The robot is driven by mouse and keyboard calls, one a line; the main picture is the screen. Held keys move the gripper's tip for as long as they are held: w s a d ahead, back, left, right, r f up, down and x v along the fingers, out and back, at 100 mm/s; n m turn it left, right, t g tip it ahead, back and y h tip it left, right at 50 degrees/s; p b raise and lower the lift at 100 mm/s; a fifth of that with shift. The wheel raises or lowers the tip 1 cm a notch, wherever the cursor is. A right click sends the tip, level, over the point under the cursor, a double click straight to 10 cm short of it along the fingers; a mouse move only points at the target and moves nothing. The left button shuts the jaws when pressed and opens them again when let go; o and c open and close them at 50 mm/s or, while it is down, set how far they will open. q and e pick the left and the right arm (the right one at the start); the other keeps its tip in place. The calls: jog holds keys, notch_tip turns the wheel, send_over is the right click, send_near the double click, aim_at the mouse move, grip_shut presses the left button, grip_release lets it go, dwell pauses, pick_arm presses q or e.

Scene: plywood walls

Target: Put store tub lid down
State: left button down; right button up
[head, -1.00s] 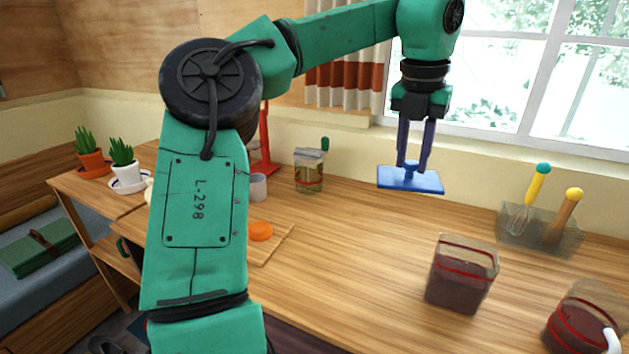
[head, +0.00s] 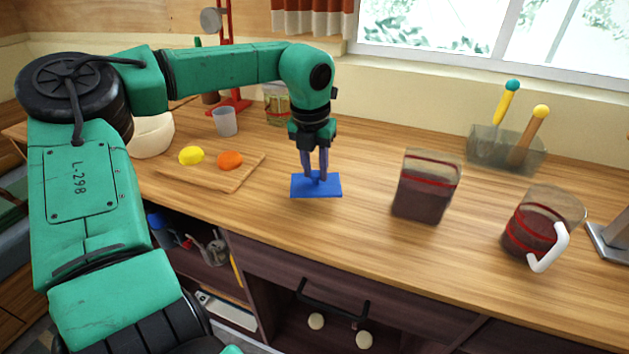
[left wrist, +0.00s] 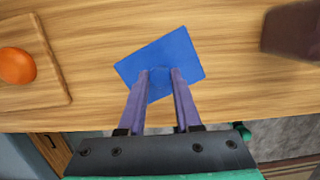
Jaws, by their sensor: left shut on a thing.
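The store tub lid is a flat blue rectangle (head: 328,188), low at the worktop in the head view; I cannot tell whether it touches the wood. My left gripper (head: 316,178) points down and is shut on the lid's middle. In the left wrist view the two purple fingers (left wrist: 160,74) meet the blue lid (left wrist: 165,58) at its handle, which the fingertips largely hide. A clear square tub with dark contents and a red band (head: 426,186) stands open to the right of the lid. My right gripper is not in view.
A cutting board (head: 215,176) with a lemon (head: 191,155) and an orange (head: 230,160) lies left of the lid. A jug with a white handle (head: 540,222) and a utensil holder (head: 506,152) stand at right. Wood around the lid is clear.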

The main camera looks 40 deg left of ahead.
aim_at(315, 174)
pick_arm(q)
notch_tip(315, 174, down, 4)
jog(key=shift+r, duration=0.1)
jog(key=c, duration=0.6)
grip_release()
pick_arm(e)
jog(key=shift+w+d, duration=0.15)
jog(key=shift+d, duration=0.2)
pick_arm(q)
jog(key=shift+r, duration=0.25)
notch_tip(315, 174, up, 12)
jog(key=s, duration=0.1)
jog(key=shift+s+d+f, duration=0.25)
jog(key=shift+s+d, duration=0.05)
jog(key=shift+s, duration=0.1)
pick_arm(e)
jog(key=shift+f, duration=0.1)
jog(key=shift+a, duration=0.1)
